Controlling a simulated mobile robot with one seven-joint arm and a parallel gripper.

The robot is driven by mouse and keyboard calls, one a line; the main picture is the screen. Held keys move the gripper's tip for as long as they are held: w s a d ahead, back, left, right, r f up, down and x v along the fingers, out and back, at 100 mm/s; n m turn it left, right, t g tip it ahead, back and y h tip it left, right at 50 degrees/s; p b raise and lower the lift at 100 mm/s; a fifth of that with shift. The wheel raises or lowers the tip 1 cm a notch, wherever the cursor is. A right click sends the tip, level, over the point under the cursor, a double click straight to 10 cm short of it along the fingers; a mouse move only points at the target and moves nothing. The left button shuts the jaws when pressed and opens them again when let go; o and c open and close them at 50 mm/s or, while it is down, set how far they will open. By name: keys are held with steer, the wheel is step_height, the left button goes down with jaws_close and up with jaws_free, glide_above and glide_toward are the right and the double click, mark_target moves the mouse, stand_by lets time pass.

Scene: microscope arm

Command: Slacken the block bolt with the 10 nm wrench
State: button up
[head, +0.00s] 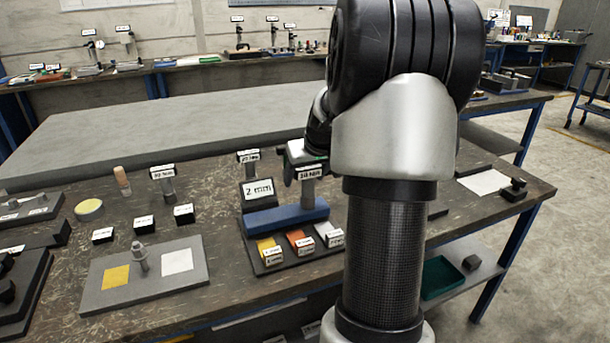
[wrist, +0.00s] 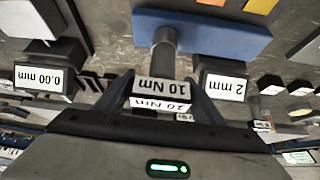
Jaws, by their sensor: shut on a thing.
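The 10 Nm wrench, a grey upright shaft with a white label (head: 309,173), is between the fingers of my gripper (head: 303,158).
A 2 mm sign (head: 258,190) stands close behind the blue block. Yellow, orange and white labelled pieces (head: 299,240) lie in front of it. Another labelled post (head: 163,180) and small black blocks (head: 144,225) stand to the left. My arm hides part of the bench's right side.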

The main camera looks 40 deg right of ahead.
steer(key=shift+r, duration=0.1)
step_height(320, 180, up, 6)
steer(key=p, duration=0.3)
steer(key=shift+p, duration=0.35)
stand_by(0.4)
stand_by(0.3)
